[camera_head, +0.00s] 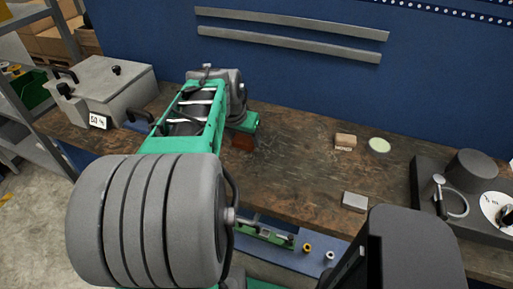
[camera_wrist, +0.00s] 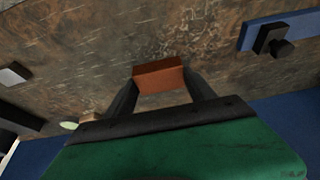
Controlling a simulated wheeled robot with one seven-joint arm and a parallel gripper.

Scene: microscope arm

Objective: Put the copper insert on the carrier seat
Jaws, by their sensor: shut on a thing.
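The copper insert (camera_wrist: 158,76) is a reddish-brown block held between the two dark fingers of my gripper (camera_wrist: 160,84) in the wrist view. In the head view the copper insert (camera_head: 242,143) shows below the green end of my arm, close over the brown bench top; I cannot tell if it touches it. My gripper's fingers are mostly hidden there. I cannot make out for sure which thing is the carrier seat. A blue plate with a black knob (camera_wrist: 272,40) lies at the upper right of the wrist view.
A grey lidded box (camera_head: 105,85) stands at the bench's left. A tan block (camera_head: 345,142), a pale green disc (camera_head: 379,145) and a silver block (camera_head: 354,201) lie to the right. A dark instrument (camera_head: 470,170) stands far right. The bench between is clear.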

